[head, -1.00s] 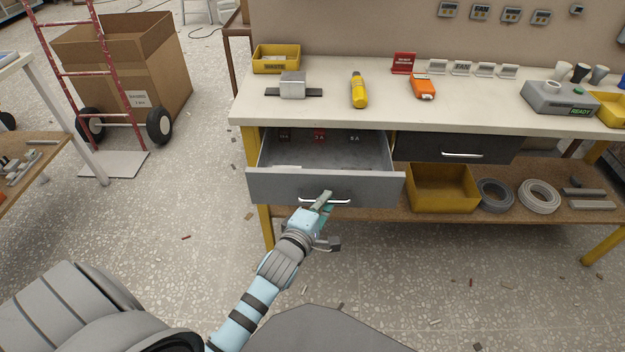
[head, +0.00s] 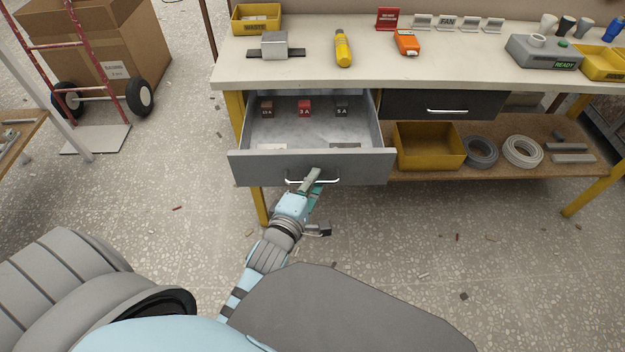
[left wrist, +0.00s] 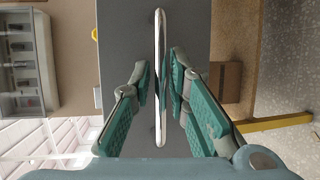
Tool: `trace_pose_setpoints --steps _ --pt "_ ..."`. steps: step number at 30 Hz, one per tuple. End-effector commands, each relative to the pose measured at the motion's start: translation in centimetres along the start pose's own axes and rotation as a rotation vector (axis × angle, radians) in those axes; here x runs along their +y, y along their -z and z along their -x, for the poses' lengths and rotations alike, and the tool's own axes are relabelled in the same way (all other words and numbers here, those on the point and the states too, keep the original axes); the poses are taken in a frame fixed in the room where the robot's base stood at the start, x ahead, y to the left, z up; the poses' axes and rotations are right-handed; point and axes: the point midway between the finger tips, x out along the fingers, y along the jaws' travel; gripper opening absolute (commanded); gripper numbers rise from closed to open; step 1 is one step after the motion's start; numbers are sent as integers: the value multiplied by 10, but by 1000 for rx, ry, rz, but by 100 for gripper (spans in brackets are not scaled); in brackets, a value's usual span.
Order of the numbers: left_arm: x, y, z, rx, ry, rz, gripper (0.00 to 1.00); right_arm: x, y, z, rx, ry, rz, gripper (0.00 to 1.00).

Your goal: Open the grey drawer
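The grey drawer (head: 255,168) under the left part of the workbench is pulled well out in the head view, its inside visible from above. Its bar handle (head: 329,181) runs across the front and also shows upright in the left wrist view (left wrist: 160,30). My left gripper (head: 311,180) is at the handle, with one finger on each side of the bar in the left wrist view (left wrist: 159,88). My right gripper is out of view.
A dark closed drawer (head: 405,105) is to the right. Below it the shelf holds a yellow bin (head: 428,150) and cable coils (head: 522,151). The benchtop (head: 370,72) carries a yellow tool and other items. The floor in front of the drawer is clear apart from small debris.

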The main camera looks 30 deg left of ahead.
Motion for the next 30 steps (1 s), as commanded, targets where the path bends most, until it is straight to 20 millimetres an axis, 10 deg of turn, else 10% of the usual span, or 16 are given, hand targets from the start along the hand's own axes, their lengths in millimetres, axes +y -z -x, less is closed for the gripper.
trace_pose_setpoints --steps 8,19,30 --pt "-1 0 4 -1 2 0 16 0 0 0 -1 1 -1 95" --pt "-1 0 71 -1 2 0 16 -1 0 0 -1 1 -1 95" --pt "0 0 75 -1 0 0 16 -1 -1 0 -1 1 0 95"
